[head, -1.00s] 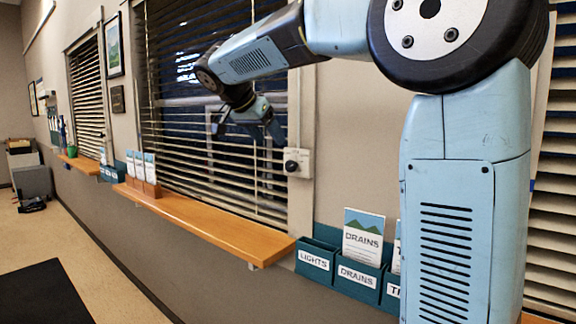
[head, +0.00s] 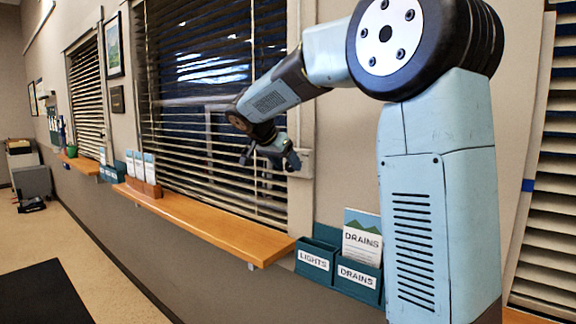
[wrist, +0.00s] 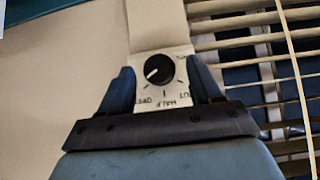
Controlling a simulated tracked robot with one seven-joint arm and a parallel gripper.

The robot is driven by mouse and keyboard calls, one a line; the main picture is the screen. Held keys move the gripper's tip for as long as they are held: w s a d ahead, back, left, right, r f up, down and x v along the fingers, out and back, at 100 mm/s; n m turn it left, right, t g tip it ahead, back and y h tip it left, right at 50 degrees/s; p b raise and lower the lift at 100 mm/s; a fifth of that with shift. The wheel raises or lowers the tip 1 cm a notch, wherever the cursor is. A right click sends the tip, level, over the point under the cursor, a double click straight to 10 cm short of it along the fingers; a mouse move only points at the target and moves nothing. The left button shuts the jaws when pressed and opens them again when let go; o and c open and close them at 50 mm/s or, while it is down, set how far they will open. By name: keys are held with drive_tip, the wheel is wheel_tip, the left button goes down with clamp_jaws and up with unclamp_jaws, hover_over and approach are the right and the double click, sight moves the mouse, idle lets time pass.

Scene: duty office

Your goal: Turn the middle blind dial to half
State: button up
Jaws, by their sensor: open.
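The blind dial (wrist: 158,69) is a round black knob on a white plate (wrist: 165,95) by the middle window. In the wrist view its white pointer mark points to the lower left. HALF is legible below the knob; the other labels are partly unclear. My gripper (wrist: 160,66) is open, with its blue fingers either side of the dial in the picture and apart from it. I cannot tell the remaining depth. In the head view my gripper (head: 287,157) is in front of the plate and hides the knob. The middle blind (head: 200,100) has spaced slats with dark window showing between.
A wooden sill (head: 205,222) runs below the middle blind, with a leaflet rack (head: 144,186) on it. Teal leaflet boxes (head: 318,262) hang on the wall below the dial. Blind slats and a pale cord (wrist: 296,85) lie right of the dial in the wrist view.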

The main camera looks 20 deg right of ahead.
drive_tip(key=shift+w+d+f, duration=0.3)
drive_tip(key=shift+d+f, duration=0.05)
drive_tip(key=shift+f, duration=0.1)
drive_tip(key=shift+c, duration=0.2)
drive_tip(key=c, duration=1)
drive_tip(key=shift+w+a+n+g+h, duration=0.2)
drive_tip(key=shift+a+n+g+h, duration=0.05)
drive_tip(key=shift+n+g+h, duration=0.65)
drive_tip(key=shift+w+f+n+g+h, duration=0.1)
drive_tip(key=shift+n+g+h, duration=0.4)
drive_tip(key=shift+g+h, duration=0.3)
drive_tip(key=n+g+h, duration=0.2)
drive_tip(key=h, duration=0.1)
drive_tip(key=shift+w+a+f+n+g, duration=0.1)
drive_tip(key=shift+f+n+g, duration=0.1)
drive_tip(key=shift+n+g, duration=0.15)
